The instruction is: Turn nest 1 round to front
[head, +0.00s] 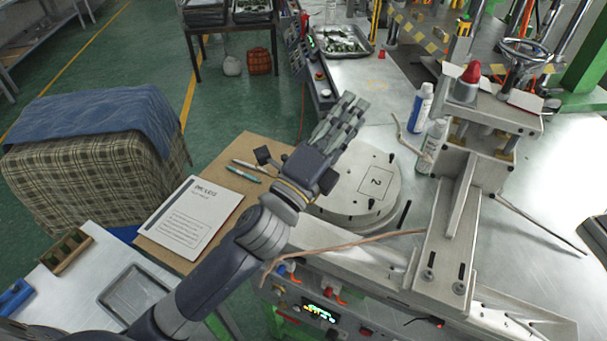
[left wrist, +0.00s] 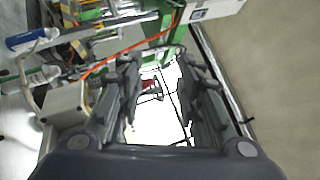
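A round grey turntable (head: 335,208) lies on the metal machine table. A square plate marked "2" (head: 375,182) is on its right part. No mark "1" shows; my left arm and hand cover the turntable's far left part. My left gripper (head: 345,112) is above the turntable's far edge in the head view, pointing up and away. In the left wrist view its two fingers (left wrist: 160,92) are spread apart, with nothing held between them. From the head view I cannot tell whether it touches the turntable. My right gripper is not in view.
A notebook (head: 190,215) and pens lie left. The far-right metal tabletop is mostly clear.

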